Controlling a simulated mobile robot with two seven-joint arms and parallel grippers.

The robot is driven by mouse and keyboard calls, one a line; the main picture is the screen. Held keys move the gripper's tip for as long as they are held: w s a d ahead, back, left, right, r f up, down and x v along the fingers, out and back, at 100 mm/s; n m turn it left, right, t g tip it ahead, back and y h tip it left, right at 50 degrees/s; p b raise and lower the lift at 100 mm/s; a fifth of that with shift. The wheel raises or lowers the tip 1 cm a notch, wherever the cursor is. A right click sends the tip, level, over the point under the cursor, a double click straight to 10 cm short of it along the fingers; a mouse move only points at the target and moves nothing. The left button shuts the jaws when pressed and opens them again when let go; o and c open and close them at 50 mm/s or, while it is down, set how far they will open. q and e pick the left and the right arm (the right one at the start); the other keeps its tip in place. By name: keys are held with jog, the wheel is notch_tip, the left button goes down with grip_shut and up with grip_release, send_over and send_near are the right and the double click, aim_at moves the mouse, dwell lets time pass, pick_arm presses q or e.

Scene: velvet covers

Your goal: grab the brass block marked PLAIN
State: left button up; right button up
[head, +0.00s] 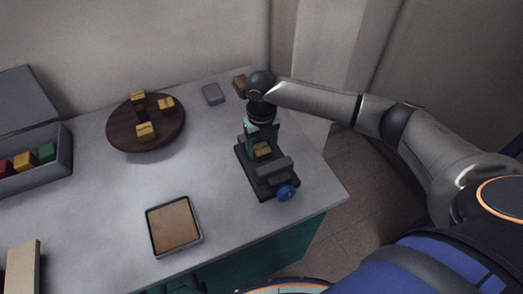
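Three brass blocks sit on a round dark wooden turntable (120,139): one at the back (138,96), one at the right (166,103) and one at the front (145,131). Another brass block (262,150) sits in a dark vise-like fixture (282,168) with a blue knob (286,193). No marking is readable on any block, so I cannot tell which is PLAIN. My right gripper (262,142) points down over the fixture, its teal fingers apart at either side of that block. Whether they touch it is unclear. My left gripper is out of view.
A tray with brown lining (174,225) lies near the table's front. An open grey box (45,178) with coloured cubes stands at left. A small grey block (213,94) and a brown one (239,84) lie at the back. The table's middle is clear.

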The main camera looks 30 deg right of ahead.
grip_shut()
dwell(0.3)
jog(key=shift+r, duration=0.1)
